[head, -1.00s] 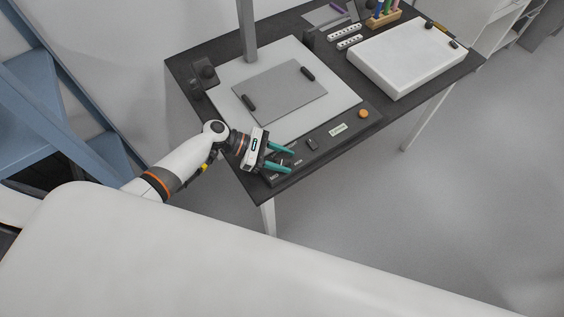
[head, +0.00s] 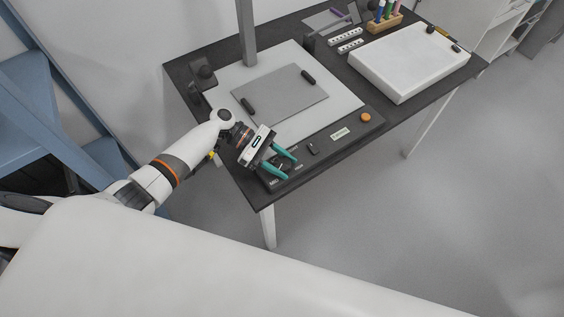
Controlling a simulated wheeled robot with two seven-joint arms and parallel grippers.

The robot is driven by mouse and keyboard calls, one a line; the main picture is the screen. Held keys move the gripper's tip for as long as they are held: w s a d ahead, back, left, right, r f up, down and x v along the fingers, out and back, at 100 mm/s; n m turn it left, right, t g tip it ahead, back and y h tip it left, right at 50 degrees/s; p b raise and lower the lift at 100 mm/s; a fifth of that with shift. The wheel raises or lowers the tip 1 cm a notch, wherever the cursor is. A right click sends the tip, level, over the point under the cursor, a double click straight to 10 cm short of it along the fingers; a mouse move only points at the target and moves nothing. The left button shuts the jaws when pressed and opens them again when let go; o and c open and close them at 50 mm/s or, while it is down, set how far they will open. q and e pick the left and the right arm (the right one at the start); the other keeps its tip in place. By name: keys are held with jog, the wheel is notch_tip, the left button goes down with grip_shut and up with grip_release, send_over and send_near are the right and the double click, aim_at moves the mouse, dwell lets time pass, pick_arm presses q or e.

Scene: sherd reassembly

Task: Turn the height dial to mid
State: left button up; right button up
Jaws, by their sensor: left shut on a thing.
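My left gripper (head: 284,165) is over the near-left end of the dark control panel (head: 325,150). Its teal fingers point down at the panel and are shut on a small dark knob (head: 283,164), which looks like the height dial. The fingers hide much of the dial, and its pointer cannot be made out. Small pale labels sit around it, too small to read. My right gripper does not show.
The panel also bears a black switch (head: 313,149) and an orange button (head: 366,117). Behind it lies a grey plate (head: 285,95) with two black clamps on a white board. A white padded block (head: 410,62) stands at the right. A grey post (head: 246,35) rises behind the board.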

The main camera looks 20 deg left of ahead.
pick_arm(q)
jog(key=o, duration=1)
jog(key=shift+d, duration=0.1)
jog(key=shift+c, duration=0.2)
jog(key=b+v, duration=0.2)
jog(key=v, duration=1)
